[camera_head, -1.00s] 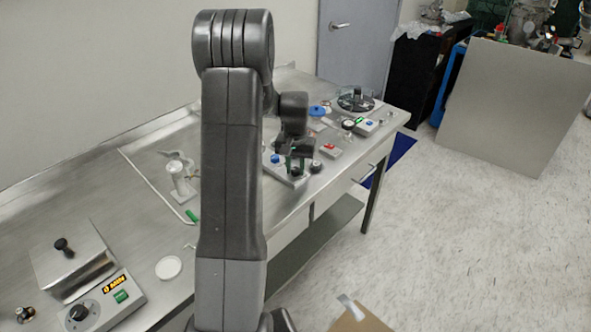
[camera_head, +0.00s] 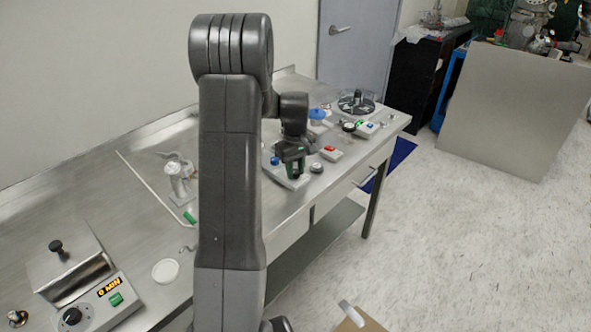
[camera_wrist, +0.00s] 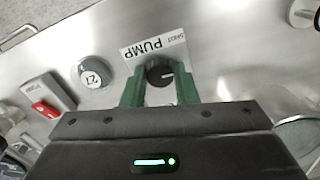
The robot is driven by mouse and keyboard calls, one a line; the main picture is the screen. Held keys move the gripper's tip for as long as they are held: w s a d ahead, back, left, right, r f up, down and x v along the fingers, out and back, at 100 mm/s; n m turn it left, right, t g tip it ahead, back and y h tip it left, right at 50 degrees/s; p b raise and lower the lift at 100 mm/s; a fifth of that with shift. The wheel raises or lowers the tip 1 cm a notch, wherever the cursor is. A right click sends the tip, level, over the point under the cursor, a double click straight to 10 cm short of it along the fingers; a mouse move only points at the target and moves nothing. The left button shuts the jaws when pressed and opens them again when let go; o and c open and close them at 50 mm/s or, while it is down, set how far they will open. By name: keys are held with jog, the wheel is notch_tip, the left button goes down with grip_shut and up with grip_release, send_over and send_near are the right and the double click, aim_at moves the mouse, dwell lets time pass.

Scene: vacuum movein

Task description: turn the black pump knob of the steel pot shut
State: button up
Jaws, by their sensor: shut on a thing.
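The black pump knob (camera_wrist: 160,73) sits by a white plate marked PUMP and SHUT (camera_wrist: 154,46) in the wrist view. A pale line on the knob points to the right in that view. My gripper (camera_wrist: 160,90) has its green fingers on either side of the knob and is shut on it. In the head view my gripper (camera_head: 293,168) is low over a small panel on the bench, and the knob is hidden there. A round metal rim (camera_wrist: 300,137) shows at the right of the wrist view; I cannot tell whether it is the steel pot.
A red-button box (camera_head: 330,153) and a round dial (camera_head: 317,167) stand close to my gripper. A blue knob (camera_head: 275,160) is on its other side. A dark round vessel (camera_head: 356,103) stands at the bench's far end.

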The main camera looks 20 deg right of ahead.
aim_at(296, 171)
jog(key=shift+n, duration=0.3)
dwell(0.4)
jog(key=o, duration=1)
jog(key=shift+r, duration=0.1)
notch_tip(296, 171, up, 14)
jog(key=shift+b, duration=0.4)
jog(key=shift+f, duration=0.2)
notch_tip(296, 171, down, 14)
jog(key=shift+r+p, duration=0.1)
jog(key=shift+p, duration=0.25)
jog(key=shift+r, duration=0.1)
